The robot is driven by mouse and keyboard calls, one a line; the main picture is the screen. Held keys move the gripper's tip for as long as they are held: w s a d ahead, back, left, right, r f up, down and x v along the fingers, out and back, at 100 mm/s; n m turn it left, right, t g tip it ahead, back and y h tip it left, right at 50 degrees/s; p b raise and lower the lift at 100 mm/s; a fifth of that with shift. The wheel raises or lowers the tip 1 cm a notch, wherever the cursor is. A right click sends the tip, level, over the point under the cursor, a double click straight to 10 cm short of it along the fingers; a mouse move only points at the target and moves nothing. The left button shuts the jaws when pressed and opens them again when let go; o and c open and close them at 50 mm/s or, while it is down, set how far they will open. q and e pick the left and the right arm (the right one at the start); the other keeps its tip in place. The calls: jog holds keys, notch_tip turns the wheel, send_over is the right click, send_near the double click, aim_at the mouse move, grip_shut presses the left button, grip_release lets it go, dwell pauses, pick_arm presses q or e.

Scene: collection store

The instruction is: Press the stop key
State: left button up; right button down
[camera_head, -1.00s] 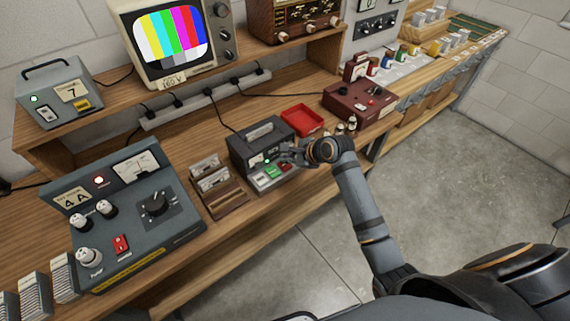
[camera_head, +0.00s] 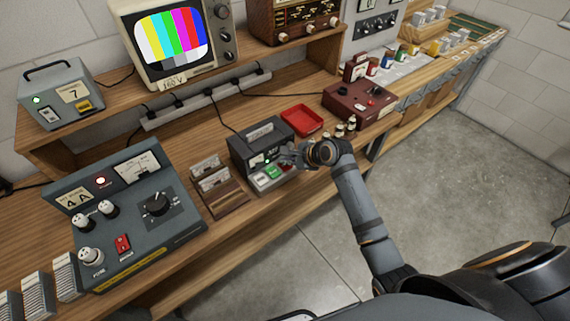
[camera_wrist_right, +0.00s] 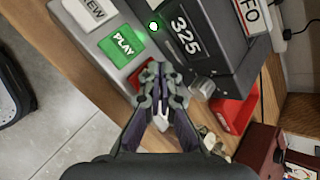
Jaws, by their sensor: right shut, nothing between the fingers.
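The dark grey tape deck (camera_head: 250,152) stands on the bench with a row of keys along its front. The white REW key (camera_wrist_right: 90,10) and the green PLAY key (camera_wrist_right: 124,44) show there; the green key also shows in the head view (camera_head: 273,172). My right gripper (camera_head: 286,160) is shut and empty, its fingertips (camera_wrist_right: 160,80) just beside the PLAY key, over the key row. My left gripper is out of view.
A wooden card holder (camera_head: 218,188) stands left of the deck. The grey 4A console (camera_head: 125,215) is farther left.

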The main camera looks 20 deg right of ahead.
jog(key=shift+f, duration=0.45)
dwell(0.5)
jog(key=shift+r+p, duration=0.9)
jog(key=shift+p, duration=0.65)
notch_tip(320, 180, up, 5)
jog(key=p, duration=0.6)
jog(key=shift+r+p, duration=0.1)
jog(key=shift+p, duration=0.2)
jog(key=shift+s+f, duration=0.1)
jog(key=shift+f, duration=0.1)
